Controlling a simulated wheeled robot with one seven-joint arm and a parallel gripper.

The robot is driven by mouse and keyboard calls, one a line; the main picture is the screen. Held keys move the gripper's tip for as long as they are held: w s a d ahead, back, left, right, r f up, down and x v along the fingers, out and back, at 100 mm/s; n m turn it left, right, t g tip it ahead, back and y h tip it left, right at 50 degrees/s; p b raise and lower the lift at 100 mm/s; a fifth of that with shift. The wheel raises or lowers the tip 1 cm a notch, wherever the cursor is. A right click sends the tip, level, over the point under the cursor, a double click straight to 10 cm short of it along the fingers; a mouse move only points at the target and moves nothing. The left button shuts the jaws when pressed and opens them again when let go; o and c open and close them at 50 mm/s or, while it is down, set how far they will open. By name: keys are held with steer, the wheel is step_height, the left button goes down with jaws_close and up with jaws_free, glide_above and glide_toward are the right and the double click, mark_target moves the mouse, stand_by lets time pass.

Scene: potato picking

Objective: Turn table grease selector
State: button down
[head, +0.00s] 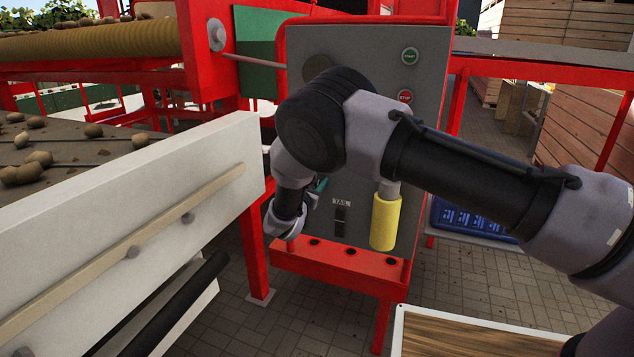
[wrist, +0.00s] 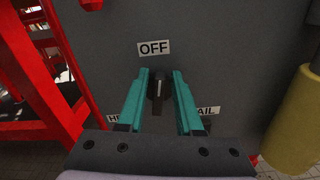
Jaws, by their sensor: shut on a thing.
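The grease selector (wrist: 158,90) is a dark knob with a pale pointer line, on a grey control panel (wrist: 220,50). Its line points up toward the OFF label (wrist: 154,48). Partly hidden labels lie lower left, starting with H, and lower right, ending in AIL. My gripper (wrist: 160,74) has teal fingers on either side of the knob and is shut on it. In the head view, a teal part of my gripper (head: 319,185) shows low on the panel, left of the TAIL label (head: 341,202); my arm hides the selector there.
A yellow cylinder (head: 385,222) hangs close to the right of my gripper. Green START (head: 410,56) and red STOP (head: 405,97) buttons sit higher on the panel. A red ledge (head: 340,264) juts out below. A white-sided conveyor (head: 130,190) with potatoes stands at left.

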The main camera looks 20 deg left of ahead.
steer(key=shift+s+d+f+m+y, duration=0.15)
steer(key=shift+f+m, duration=0.45)
steer(key=shift+m, duration=3.1)
steer(key=shift+d+f+m+y, duration=0.1)
steer(key=shift+f+m, duration=0.55)
steer(key=shift+m, duration=3.05)
steer(key=shift+s+d+f+m+y, duration=0.15)
steer(key=shift+f+m, duration=0.45)
steer(key=shift+m, duration=3.1)
steer(key=shift+r, duration=0.1)
steer(key=c, duration=0.8)
jaws_free()
steer(key=shift+a, duration=0.1)
steer(key=shift+c, duration=0.2)
steer(key=shift+w, duration=0.1)
steer(key=shift+d, duration=0.25)
steer(key=s, duration=1)
steer(key=shift+s+a, duration=0.4)
steer(key=shift+a, duration=0.05)
